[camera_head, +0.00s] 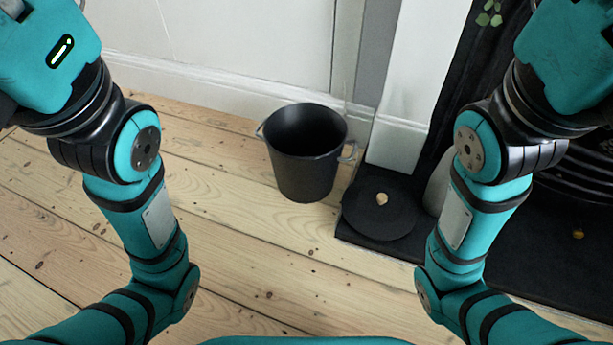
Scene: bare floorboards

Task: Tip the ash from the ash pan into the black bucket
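The black bucket (305,172) stands upright on the floorboards near the white wall, with a metal handle lug on each side. Its inside looks dark, and I cannot tell whether anything lies in it. No ash pan and no ash can be made out in this view. My two arms run along the left and right sides of the picture. Both grippers are outside the view, so what they hold is hidden.
A round black lid (378,222) with a light knob lies on the dark hearth (540,255), right of the bucket. A pale rounded object (438,184) stands beside it, partly hidden by my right arm. The floorboards (290,265) in front of the bucket are clear.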

